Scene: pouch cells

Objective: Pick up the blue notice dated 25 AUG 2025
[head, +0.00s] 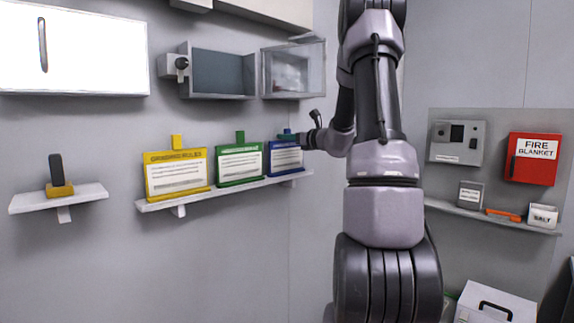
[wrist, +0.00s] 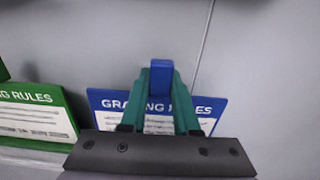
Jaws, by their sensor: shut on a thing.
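The blue notice (head: 286,159) stands on the wall shelf, at the right end of a row of three notices. In the wrist view the blue notice (wrist: 108,100) shows white lettering reading "GRADING RULES", partly covered by my gripper; no date can be read. My gripper (wrist: 160,75) has its teal fingers shut on the blue tab at the notice's top. In the head view my gripper (head: 288,135) is small at the top of the notice. I cannot tell whether the notice's bottom edge touches the shelf.
The green notice (head: 239,164) is close on the left, and the yellow notice (head: 176,173) is beyond it. The shelf (head: 160,204) runs beneath them. A clear box (head: 294,70) hangs on the wall above. A red fire blanket box (head: 533,158) is at right.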

